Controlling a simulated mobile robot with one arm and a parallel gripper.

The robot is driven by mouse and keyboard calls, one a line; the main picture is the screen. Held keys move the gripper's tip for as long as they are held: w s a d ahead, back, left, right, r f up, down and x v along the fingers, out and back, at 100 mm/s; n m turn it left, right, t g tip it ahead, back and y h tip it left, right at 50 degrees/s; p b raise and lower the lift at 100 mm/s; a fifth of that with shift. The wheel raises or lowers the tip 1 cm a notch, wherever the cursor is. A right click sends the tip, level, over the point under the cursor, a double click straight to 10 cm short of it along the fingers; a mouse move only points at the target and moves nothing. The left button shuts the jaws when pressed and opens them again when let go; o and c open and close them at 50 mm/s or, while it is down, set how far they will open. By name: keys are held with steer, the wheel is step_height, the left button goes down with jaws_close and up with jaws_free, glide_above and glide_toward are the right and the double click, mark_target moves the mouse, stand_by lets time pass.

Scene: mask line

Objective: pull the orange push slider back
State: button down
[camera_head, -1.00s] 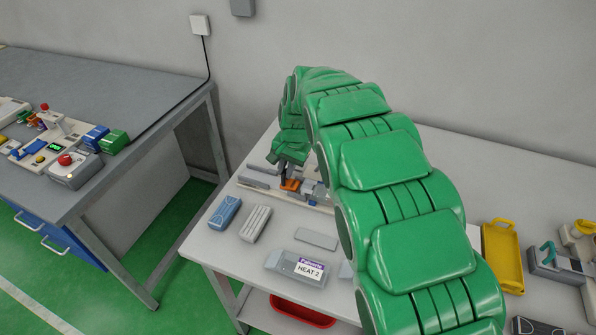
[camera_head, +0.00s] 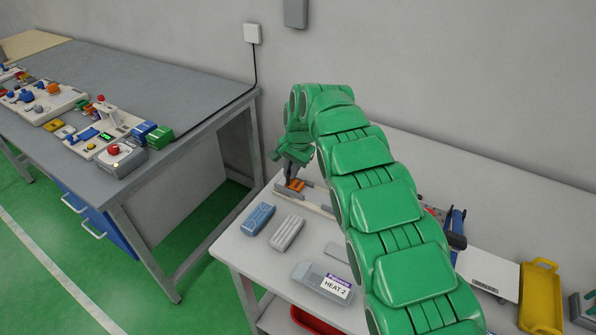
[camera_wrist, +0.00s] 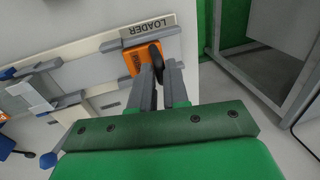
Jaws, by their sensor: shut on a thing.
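The orange push slider (camera_head: 298,185) sits at the left end of a pale rail fixture on the light workbench. In the wrist view the orange slider (camera_wrist: 132,61) lies beside a grey plate marked LOADER (camera_wrist: 150,30), and a dark upright handle (camera_wrist: 155,56) stands at its edge. My gripper (camera_head: 289,176) reaches down to the slider from above. In the wrist view my gripper (camera_wrist: 161,68) has its two fingers around the dark handle, shut on it. The fingers hide part of the handle and the slider's near edge.
A blue case (camera_head: 257,218) and a grey case (camera_head: 287,232) lie in front of the fixture. A clear box labelled HEAT 2 (camera_head: 322,281) is nearer. A yellow tray (camera_head: 540,297) is at right. A gap separates this bench from the grey table (camera_head: 190,85).

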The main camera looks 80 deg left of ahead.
mark_target(293, 183)
steer(key=shift+s+a, duration=0.3)
steer(key=shift+s, duration=0.1)
steer(key=shift+s+a, duration=0.1)
steer(key=shift+s, duration=0.05)
steer(key=c, duration=1.2)
jaws_free()
steer(key=shift+o, duration=0.3)
steer(key=shift+w+r, duration=0.2)
steer(key=shift+r, duration=0.05)
step_height(293, 183, up, 7)
steer(key=d, duration=0.1)
steer(key=shift+w, duration=0.45)
steer(key=shift+d+r, duration=0.1)
